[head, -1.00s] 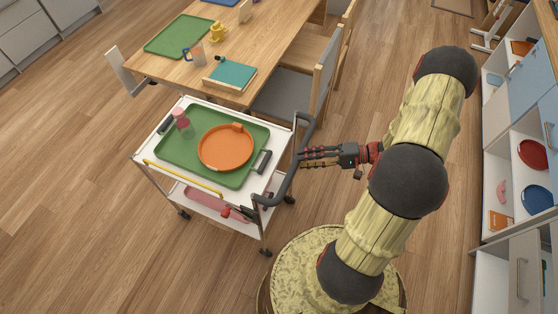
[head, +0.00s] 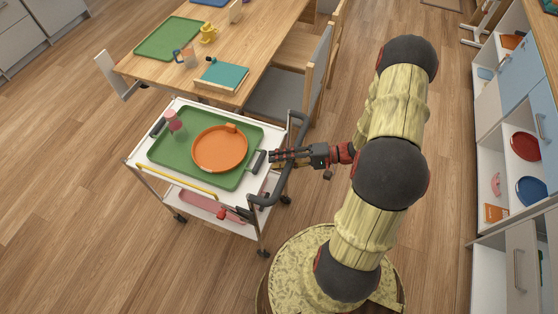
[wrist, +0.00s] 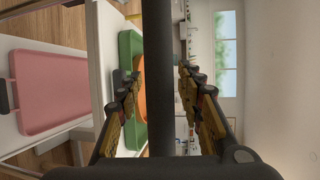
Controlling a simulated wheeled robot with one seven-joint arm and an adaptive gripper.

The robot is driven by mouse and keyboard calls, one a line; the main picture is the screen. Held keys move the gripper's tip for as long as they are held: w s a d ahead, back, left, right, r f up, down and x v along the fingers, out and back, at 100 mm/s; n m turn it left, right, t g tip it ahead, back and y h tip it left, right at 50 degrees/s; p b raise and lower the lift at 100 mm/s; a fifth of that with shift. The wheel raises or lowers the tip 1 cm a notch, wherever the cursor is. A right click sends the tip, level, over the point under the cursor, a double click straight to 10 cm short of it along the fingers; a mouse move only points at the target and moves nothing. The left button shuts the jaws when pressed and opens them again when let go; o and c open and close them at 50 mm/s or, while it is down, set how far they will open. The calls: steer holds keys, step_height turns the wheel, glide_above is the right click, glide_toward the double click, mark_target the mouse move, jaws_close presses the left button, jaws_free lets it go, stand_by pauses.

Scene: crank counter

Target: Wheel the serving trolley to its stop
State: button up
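The white serving trolley (head: 136,161) stands beside the near end of the wooden table. A green tray (head: 161,156) with an orange dish (head: 219,150) and a pink cup (head: 174,122) lies on its top. Its dark push handle (head: 275,196) is on the side towards me. My gripper (head: 271,158) is at the middle of this handle, fingertips past the bar. In the wrist view the handle (wrist: 158,80) runs upright between my two fingers, with gaps showing on both sides. My gripper is open around it.
The table (head: 150,69) and a grey-seated chair (head: 275,98) stand close behind the trolley. A white upright panel (head: 112,73) is at the table's left end. Open shelves (head: 510,165) line the right side. The floor left of the trolley is clear.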

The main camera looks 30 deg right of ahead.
steer(key=shift+c, duration=1.2)
jaws_close()
